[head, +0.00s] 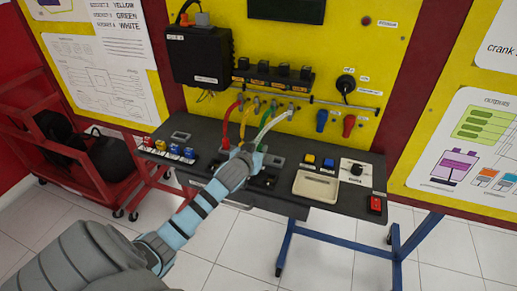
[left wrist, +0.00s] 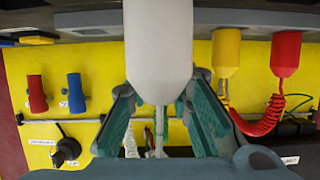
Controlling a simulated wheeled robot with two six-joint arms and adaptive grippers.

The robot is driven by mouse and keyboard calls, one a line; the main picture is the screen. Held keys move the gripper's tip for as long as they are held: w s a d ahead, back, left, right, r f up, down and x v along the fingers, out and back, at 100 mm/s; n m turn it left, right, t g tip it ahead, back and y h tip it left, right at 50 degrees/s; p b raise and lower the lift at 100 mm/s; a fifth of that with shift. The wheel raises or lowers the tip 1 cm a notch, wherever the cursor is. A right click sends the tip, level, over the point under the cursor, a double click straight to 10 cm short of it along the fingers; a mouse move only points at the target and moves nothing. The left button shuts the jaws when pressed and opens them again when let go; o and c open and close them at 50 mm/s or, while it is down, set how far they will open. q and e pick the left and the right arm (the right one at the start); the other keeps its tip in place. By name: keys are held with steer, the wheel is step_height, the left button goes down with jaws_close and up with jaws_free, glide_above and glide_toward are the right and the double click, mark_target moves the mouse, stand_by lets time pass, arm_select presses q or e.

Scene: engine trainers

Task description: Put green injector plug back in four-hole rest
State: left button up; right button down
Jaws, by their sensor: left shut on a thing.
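My left gripper (head: 250,152) reaches over the bench. In the left wrist view, which looks upside down, its teal-padded fingers (left wrist: 160,115) close on both sides of a white plug (left wrist: 158,45), and its thin cord runs between them. A yellow plug (left wrist: 227,52) and a red plug (left wrist: 285,53) stand beyond it. I cannot make out the green plug; the white plug or the gripper may hide it. A grey block (head: 276,161), perhaps part of the rest, shows beside the gripper; its holes are hidden. My right gripper is not in view.
A beige tray (head: 308,186), a black-knob panel (head: 355,169) and a red switch (head: 375,204) occupy the bench's right side. Several coloured pieces (head: 168,150) stand at its left edge. Cables hang from the yellow panel (head: 335,45) behind.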

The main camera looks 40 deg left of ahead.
arm_select(q)
steer(key=shift+f, duration=0.4)
steer(key=o, duration=0.7)
steer(key=s+r+p, duration=0.1)
steer(key=p, duration=0.1)
steer(key=s+d+r+p, duration=0.1)
steer(key=s+r+p, duration=0.1)
steer(key=shift+s+d+p, duration=0.1)
steer(key=shift+s+p, duration=0.05)
steer(key=shift+p, duration=0.2)
steer(key=shift+s+d, duration=0.1)
steer(key=shift+s, duration=0.25)
